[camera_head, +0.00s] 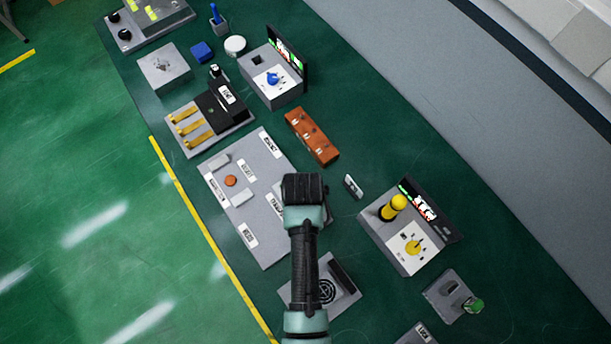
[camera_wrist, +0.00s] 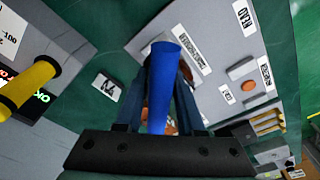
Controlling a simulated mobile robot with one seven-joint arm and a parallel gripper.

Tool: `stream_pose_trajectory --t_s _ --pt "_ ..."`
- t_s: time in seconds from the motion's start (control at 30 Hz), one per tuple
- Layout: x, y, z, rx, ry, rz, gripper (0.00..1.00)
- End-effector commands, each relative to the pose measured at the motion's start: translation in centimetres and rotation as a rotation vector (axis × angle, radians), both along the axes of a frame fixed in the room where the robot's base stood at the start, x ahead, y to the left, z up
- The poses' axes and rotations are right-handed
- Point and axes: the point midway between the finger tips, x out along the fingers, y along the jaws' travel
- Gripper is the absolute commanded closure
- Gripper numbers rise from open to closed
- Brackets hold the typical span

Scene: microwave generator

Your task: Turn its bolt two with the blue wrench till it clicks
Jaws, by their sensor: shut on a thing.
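My gripper (camera_wrist: 160,95) is shut on the blue wrench (camera_wrist: 165,75), seen as a smooth blue shaft between the dark fingers in the wrist view. The wrench's working end is not clear. In the head view my gripper is hidden beneath my wrist, above the right part of a grey labelled plate (camera_head: 236,207). The plate also shows behind the wrench in the wrist view (camera_wrist: 212,45), with an orange disc (camera_wrist: 242,68) on it. More orange shows partly hidden behind the wrench. I cannot tell which part is bolt two, or whether the wrench touches anything.
A box with a yellow cylinder (camera_head: 393,207) and lit display stands right of the plate. An orange-brown block (camera_head: 312,136) lies above it. A black-topped unit with brass bars (camera_head: 187,128) and a box with a blue knob (camera_head: 273,78) stand farther up. My arm covers the lower middle.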

Motion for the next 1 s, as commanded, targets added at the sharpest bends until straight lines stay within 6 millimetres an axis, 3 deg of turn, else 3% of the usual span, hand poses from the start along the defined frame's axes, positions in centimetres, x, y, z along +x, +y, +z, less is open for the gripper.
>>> stream_pose_trajectory --t_s 0.27,1.0 --pt "0.1 0.0 -1.3 0.001 -0.003 0.000 1.00" --pt "0.1 0.0 -1.4 0.000 -0.001 0.000 1.00"
